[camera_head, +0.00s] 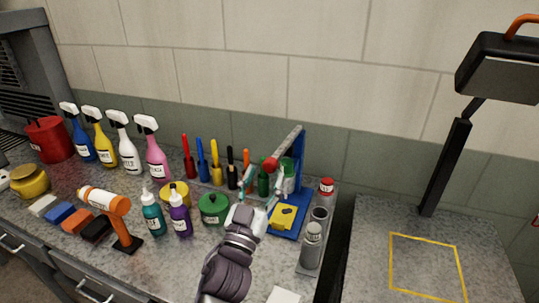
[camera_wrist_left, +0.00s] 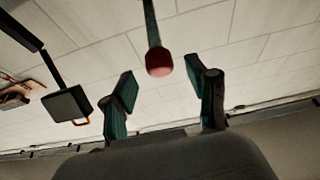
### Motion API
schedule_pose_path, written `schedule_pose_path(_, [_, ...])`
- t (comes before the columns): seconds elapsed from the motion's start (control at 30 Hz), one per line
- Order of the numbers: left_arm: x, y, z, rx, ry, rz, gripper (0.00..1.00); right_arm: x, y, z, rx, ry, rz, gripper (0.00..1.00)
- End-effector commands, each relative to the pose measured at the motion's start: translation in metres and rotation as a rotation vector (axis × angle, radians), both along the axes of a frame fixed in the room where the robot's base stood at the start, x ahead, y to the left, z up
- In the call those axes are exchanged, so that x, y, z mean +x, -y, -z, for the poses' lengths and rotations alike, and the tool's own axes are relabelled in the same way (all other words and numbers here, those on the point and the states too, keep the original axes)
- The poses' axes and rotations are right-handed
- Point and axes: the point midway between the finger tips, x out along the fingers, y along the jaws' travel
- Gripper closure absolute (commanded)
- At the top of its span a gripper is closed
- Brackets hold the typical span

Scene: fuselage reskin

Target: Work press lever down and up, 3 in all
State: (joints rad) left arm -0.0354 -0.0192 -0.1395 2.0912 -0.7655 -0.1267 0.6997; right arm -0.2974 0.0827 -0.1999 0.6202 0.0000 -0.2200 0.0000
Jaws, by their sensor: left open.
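The blue press (camera_head: 299,170) stands upright on the bench, with a yellow block (camera_head: 284,216) on its base. Its grey-teal lever (camera_head: 287,147) slopes down towards me from the top of the column and ends in a red knob (camera_head: 269,163). My left gripper (camera_head: 262,182) is open and just below the knob. In the left wrist view, the knob (camera_wrist_left: 159,62) lies ahead of the open fingers of the gripper (camera_wrist_left: 162,78), about midway between them and seemingly clear of both. My right gripper is not in view.
Green pot (camera_head: 214,208), purple bottle (camera_head: 180,216) and teal bottle (camera_head: 153,214) stand left of my arm. Grey canister (camera_head: 311,246) and red-capped can (camera_head: 325,191) stand right of the press. A yellow-outlined square (camera_head: 428,267) on the right surface is empty.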

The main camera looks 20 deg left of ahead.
Motion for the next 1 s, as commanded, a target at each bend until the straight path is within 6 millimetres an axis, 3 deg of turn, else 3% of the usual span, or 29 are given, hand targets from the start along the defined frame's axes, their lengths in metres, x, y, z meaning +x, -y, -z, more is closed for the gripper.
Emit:
schedule_pose_path(0.23, [0.032, 0.001, -0.015, 0.001, 0.0, 0.0, 0.42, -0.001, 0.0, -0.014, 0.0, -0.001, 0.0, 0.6])
schedule_pose_path(0.63, [0.039, 0.001, -0.016, 0.001, 0.0, 0.0, 0.42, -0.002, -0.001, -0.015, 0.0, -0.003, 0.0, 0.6])
schedule_pose_path(1.0, [0.039, 0.001, -0.016, 0.0, 0.0, 0.0, 1.0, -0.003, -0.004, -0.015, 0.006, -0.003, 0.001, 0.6])
